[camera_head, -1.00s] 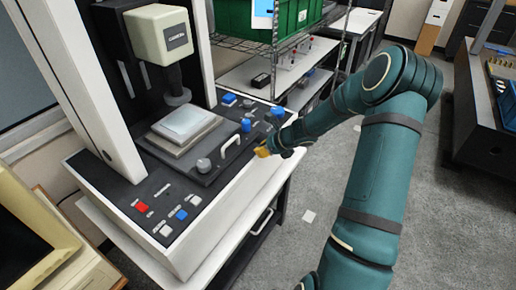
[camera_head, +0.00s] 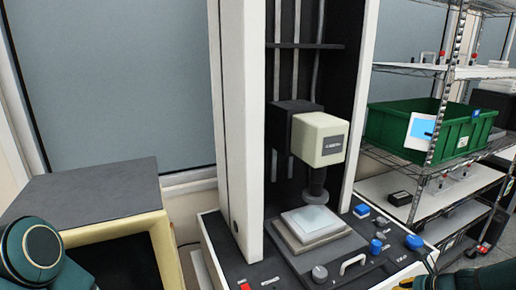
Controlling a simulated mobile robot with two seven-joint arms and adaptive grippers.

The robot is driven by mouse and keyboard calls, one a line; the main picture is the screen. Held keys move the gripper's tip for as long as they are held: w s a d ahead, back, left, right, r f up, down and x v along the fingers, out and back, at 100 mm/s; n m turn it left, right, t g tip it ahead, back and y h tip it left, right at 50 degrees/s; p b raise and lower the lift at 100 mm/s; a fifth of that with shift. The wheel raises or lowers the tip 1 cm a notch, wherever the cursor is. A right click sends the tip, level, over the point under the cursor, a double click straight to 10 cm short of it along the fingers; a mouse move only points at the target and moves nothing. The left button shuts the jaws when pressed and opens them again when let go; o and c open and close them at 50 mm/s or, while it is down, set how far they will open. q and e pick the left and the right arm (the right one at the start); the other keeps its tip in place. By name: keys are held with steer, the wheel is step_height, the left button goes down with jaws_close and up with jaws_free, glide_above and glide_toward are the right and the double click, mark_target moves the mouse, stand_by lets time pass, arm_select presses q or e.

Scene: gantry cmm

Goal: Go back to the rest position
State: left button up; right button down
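The gantry measuring machine stands in the middle, with a tall white column (camera_head: 238,120), a dark back and a cream head (camera_head: 320,138) above a stage. A pale square plate (camera_head: 313,221) lies on the grey stage. A teal rounded joint of my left arm (camera_head: 33,250) shows at the lower left; its gripper is out of view. At the bottom right, a small yellow-orange tip of my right gripper (camera_head: 405,284) and some teal arm show at the frame edge, by the machine's right front. Most of that gripper is cut off, so its opening cannot be judged.
Blue knobs (camera_head: 376,247) and a white handle (camera_head: 352,263) stand on the machine's bed. A wire shelf at right holds a green crate (camera_head: 395,128).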

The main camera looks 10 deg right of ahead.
steer(key=s+a+f+n+g, duration=0.3)
steer(key=a+f+n, duration=0.3)
steer(key=a+f, duration=0.15)
steer(key=s+a+f+n+g, duration=0.2)
steer(key=s+a+f+n, duration=0.1)
steer(key=a+f+n, duration=0.5)
steer(key=s+a+f+n+g+y, duration=0.1)
steer(key=s+a+f+n, duration=0.2)
steer(key=s+a+n, duration=0.35)
steer(key=s+a+f+n+g, duration=0.2)
steer(key=s+a+f+n, duration=0.15)
steer(key=a+n, duration=0.5)
steer(key=w+a+r+t+b, duration=0.2)
steer(key=w+a+r, duration=0.1)
steer(key=w, duration=0.3)
steer(key=shift+a+r, duration=0.15)
steer(key=shift+a, duration=0.5)
